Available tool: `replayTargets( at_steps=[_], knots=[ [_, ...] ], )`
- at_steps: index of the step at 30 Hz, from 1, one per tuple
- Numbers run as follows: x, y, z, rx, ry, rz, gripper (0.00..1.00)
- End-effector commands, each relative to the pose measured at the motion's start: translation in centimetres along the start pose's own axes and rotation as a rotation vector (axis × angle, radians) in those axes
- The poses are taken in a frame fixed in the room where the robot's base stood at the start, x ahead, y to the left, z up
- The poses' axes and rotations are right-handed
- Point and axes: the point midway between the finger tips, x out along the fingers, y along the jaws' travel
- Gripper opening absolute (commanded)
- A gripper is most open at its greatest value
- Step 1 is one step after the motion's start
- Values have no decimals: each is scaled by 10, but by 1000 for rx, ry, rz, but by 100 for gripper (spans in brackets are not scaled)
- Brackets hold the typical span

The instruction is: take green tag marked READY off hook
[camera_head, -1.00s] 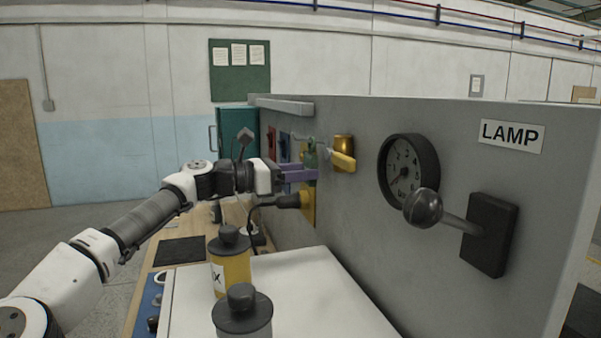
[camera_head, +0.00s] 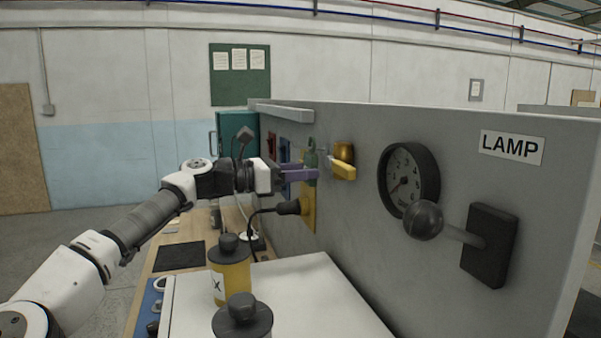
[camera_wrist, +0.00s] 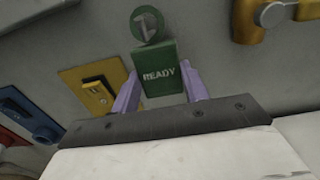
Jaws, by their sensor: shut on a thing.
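The green tag marked READY (camera_wrist: 160,72) is between the purple fingers of my gripper (camera_wrist: 160,88) in the wrist view, its lettering facing the camera. My gripper is shut on it. A green ring (camera_wrist: 135,24) tops the tag, with a pale slanted piece, likely the hook (camera_wrist: 147,22), showing inside it. Whether the ring is clear of the hook cannot be told. In the head view my gripper (camera_head: 302,174) reaches right to the grey panel, and the green tag (camera_head: 311,160) shows partly behind its fingers.
A black plug (camera_head: 288,207) is below my gripper. A yellow-plated switch (camera_wrist: 95,92) is left in the wrist view. Lidded jars (camera_head: 230,268) stand in front.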

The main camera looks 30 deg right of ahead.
Motion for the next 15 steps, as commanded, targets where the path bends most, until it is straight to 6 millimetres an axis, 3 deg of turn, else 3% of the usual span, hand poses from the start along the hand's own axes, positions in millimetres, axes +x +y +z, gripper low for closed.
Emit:
replayTargets(
  at_steps=[15],
  knots=[
    [-22,0,7,1,-12,4,22]
  ],
)
